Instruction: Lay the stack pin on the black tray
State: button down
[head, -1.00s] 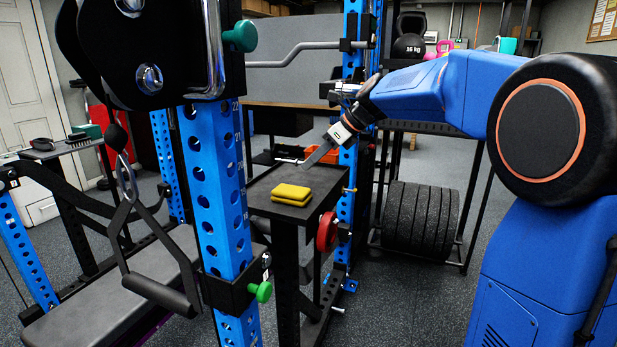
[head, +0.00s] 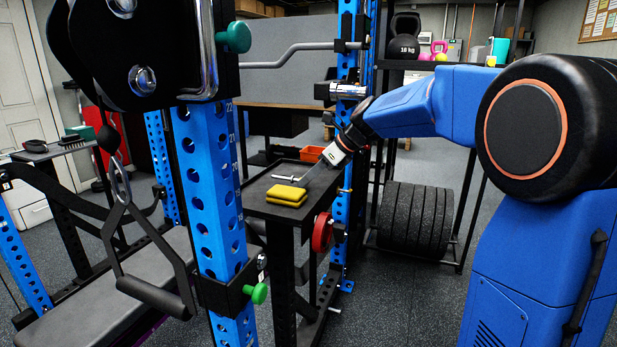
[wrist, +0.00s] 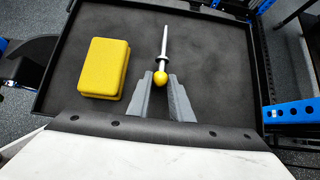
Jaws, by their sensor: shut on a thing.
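The stack pin (wrist: 165,50), a thin grey shaft with a collar and a yellow ball knob, shows in the wrist view. My gripper (wrist: 160,77) is shut on its knob end, with the shaft pointing away from me. In the head view the pin (head: 284,178) shows pale beyond my fingertips (head: 304,182). The pin is over the black tray (wrist: 220,62), inside its raised rim; I cannot tell whether it touches the surface. The tray (head: 257,187) stands beside the blue rack upright in the head view.
A yellow two-layer pad (head: 287,195) lies on the tray, left of the pin in the wrist view (wrist: 105,68). A blue rack upright (head: 208,170) and a hanging handle (head: 155,295) stand left of the tray. The tray's right half is clear.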

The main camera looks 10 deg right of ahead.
jog(key=shift+f, duration=0.3)
jog(key=c, duration=1.6)
grip_release()
jog(key=shift+r, duration=0.1)
jog(key=shift+r, duration=0.25)
jog(key=v, duration=1.2)
jog(key=shift+r, duration=0.25)
jog(key=s+f+n+h, duration=0.2)
jog(key=s+f+n, duration=0.5)
jog(key=s, duration=0.5)
jog(key=s+d+f+n+h, duration=0.1)
jog(key=s+f+n+h, duration=0.1)
jog(key=s+f+n, duration=0.6)
jog(key=s+f+n+h, duration=0.3)
jog(key=s+f+n, duration=0.5)
jog(key=s, duration=0.9)
jog(key=shift+d+f+n, duration=0.1)
jog(key=shift+d+n, duration=0.15)
jog(key=shift+n, duration=0.85)
